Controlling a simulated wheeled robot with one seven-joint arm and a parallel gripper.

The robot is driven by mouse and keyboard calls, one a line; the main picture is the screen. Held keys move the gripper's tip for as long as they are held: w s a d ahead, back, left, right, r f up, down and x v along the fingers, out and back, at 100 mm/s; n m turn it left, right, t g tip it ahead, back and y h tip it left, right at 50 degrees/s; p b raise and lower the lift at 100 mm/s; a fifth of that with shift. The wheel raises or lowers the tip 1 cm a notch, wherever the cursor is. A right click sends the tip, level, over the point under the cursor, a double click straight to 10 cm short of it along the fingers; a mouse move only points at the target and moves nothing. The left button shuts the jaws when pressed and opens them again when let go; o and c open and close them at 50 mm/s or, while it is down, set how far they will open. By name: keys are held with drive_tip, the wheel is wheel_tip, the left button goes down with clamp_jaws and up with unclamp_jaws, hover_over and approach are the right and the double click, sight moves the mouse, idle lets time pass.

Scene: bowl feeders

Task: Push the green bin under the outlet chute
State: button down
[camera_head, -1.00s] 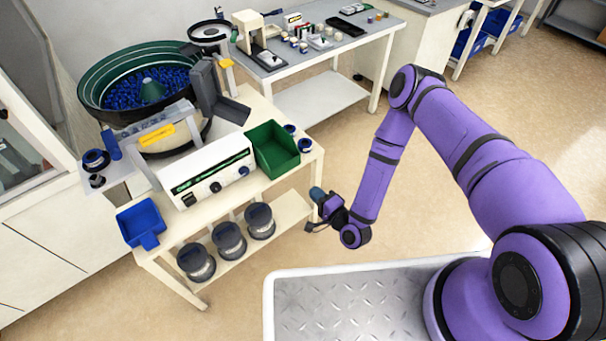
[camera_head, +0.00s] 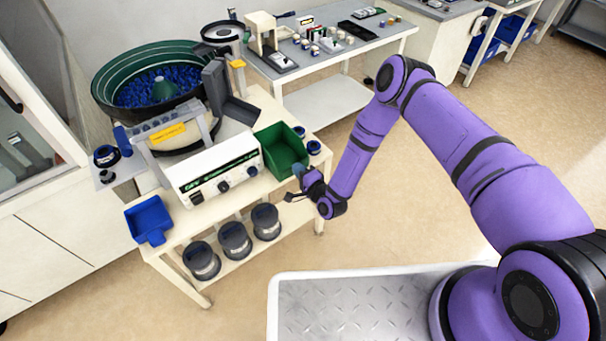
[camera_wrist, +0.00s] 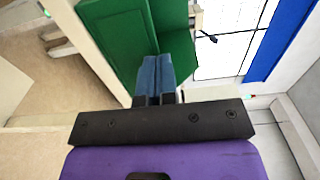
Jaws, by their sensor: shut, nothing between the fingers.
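The green bin (camera_head: 281,152) sits open and upright on the cream cart top, right of the white control box. The grey outlet chute (camera_head: 239,111) slopes down from the feeder bowl, behind and left of the bin. My gripper (camera_head: 298,170) is at the bin's near right side, with its blue fingers shut and empty. In the wrist view, the fingers (camera_wrist: 154,72) overlap the green bin's wall (camera_wrist: 110,40). I cannot tell whether they touch it.
The white control box (camera_head: 215,170) stands left of the bin. Small dark-blue rings (camera_head: 313,147) lie to its right. A blue tray (camera_head: 149,218) is at the cart's left end. Several grey-lidded jars (camera_head: 235,240) stand on the lower shelf. The feeder bowl (camera_head: 158,80) is behind.

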sight(285, 163)
drive_tip(key=shift+w, duration=0.1)
drive_tip(key=x, duration=0.8)
drive_tip(key=shift+w+a, duration=0.2)
drive_tip(key=shift+a, duration=0.05)
